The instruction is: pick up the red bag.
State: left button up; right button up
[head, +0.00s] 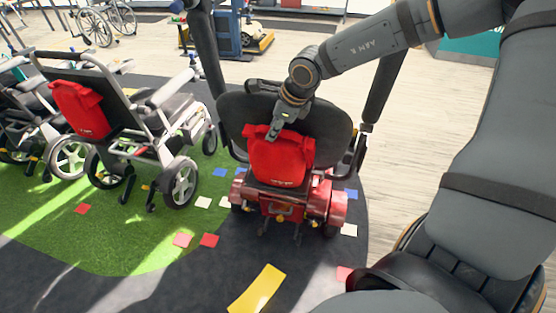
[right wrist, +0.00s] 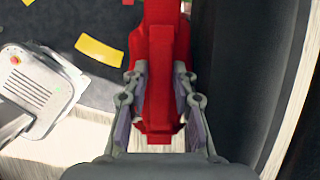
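A red bag (head: 282,158) hangs on the back of the dark seat of a red mobility scooter (head: 327,200). My right gripper (head: 286,122) reaches down to the bag's top edge. In the right wrist view, the fingers of my right gripper (right wrist: 161,88) stand on both sides of a narrow upper part of the red bag (right wrist: 160,60). Whether they press on it is unclear. A second red bag (head: 82,108) hangs on the back of a wheelchair to the left. My left gripper is not in view.
The wheelchair (head: 178,108) with the second bag stands on green turf (head: 110,235), with another wheelchair (head: 20,115) beyond it. A yellow strip (head: 256,289) and small coloured squares lie on the floor. Pale wood floor (head: 420,150) at the right is clear.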

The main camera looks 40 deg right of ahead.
grip_shut()
dwell(0.3)
jog(key=shift+r, duration=0.1)
